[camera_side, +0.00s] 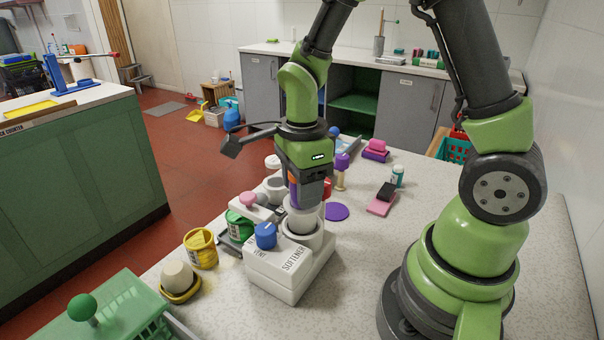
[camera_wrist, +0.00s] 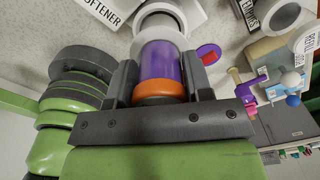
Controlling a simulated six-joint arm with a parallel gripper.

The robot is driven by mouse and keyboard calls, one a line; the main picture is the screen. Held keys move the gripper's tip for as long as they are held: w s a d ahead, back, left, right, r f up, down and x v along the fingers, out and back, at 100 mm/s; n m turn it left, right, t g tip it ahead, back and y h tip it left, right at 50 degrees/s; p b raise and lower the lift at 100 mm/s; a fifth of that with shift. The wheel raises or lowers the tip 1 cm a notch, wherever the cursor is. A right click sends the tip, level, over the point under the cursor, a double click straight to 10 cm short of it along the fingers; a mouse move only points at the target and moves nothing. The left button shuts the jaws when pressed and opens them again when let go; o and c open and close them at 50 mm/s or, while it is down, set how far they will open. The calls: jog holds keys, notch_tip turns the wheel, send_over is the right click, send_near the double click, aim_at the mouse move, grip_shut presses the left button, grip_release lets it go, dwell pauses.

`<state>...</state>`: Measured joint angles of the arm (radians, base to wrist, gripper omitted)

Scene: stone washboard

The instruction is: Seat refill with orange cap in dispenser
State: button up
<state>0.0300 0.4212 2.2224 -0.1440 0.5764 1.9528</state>
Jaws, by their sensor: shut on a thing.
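My gripper (camera_side: 306,190) points down, shut on the refill, which shows a purple body (camera_wrist: 162,62) and an orange cap (camera_wrist: 159,88) between the fingers in the wrist view. In the side view the refill's pale lower end (camera_side: 302,217) is at the round white socket of the dispenser (camera_side: 286,279), on the side marked SOFTENER. The refill looks about upright. The fingers hide part of it, and I cannot tell how deep its lower end sits in the socket.
Yellow (camera_side: 201,248) and green (camera_side: 238,226) containers are farther left.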

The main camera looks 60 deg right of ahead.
jog(key=shift+f, duration=1.65)
jog(key=o, duration=1)
notch_tip(320, 180, up, 10)
jog(key=shift+f, duration=0.1)
jog(key=s+a+r+n+t, duration=0.1)
jog(key=s+r+n+t, duration=0.1)
jog(key=n, duration=0.4)
jog(key=s+a+r+n+t+y, duration=0.1)
jog(key=s+r+n+t, duration=0.1)
jog(key=s+r+n, duration=0.3)
jog(key=s+a+r+n+t+y, duration=0.1)
jog(key=s+r+n+t, duration=0.2)
jog(key=n, duration=0.6)
jog(key=shift+s+a+r, duration=0.15)
jog(key=shift+a, duration=0.1)
